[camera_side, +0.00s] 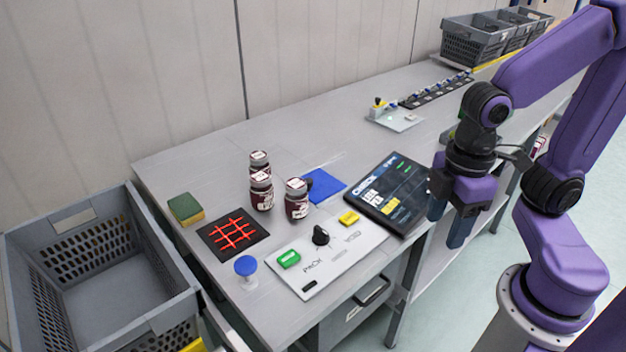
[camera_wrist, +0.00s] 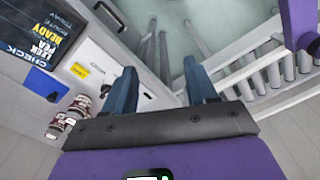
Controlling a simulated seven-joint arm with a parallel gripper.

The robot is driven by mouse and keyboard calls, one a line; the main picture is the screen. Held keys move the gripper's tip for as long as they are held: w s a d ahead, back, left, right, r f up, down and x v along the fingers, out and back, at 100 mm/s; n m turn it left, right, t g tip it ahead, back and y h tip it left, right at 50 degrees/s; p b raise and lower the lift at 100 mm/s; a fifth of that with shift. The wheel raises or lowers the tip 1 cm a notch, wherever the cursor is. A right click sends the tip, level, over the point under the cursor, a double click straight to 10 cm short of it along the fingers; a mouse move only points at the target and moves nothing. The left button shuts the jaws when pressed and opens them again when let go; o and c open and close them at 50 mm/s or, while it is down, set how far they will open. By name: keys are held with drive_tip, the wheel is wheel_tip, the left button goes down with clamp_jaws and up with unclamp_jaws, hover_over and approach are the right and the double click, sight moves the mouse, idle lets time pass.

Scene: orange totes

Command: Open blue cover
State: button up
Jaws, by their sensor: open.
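A round blue cap (camera_side: 246,265) sits on a small clear container near the front left of the table. A flat blue square (camera_side: 324,186) lies behind the jars; it also shows in the wrist view (camera_wrist: 45,86). I cannot tell which one is the blue cover. My gripper (camera_side: 450,218) points down at the table's front edge, right of the black tablet, far from both blue things. Its two fingers are apart with nothing between them, also in the wrist view (camera_wrist: 160,66). The round blue cap does not show in the wrist view.
The black tablet (camera_side: 386,205) and a white panel (camera_side: 330,252) with a black knob, green and yellow blocks lie along the front. Three dark jars (camera_side: 262,192) stand mid-table. A black mat (camera_side: 222,246) with red grid and a sponge (camera_side: 185,208) are left. A grey crate (camera_side: 160,268) stands beside.

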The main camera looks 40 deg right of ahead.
drive_tip(key=w+a+r+m, duration=0.1)
drive_tip(key=w+a, duration=0.1)
drive_tip(key=w, duration=0.4)
drive_tip(key=w+a+r, duration=0.2)
drive_tip(key=w+a, duration=0.1)
drive_tip(key=w, duration=0.4)
drive_tip(key=m, duration=0.2)
hover_over(308, 180)
wheel_tip(308, 180, down, 2)
wheel_tip(308, 180, down, 18)
drive_tip(key=shift+r, duration=0.25)
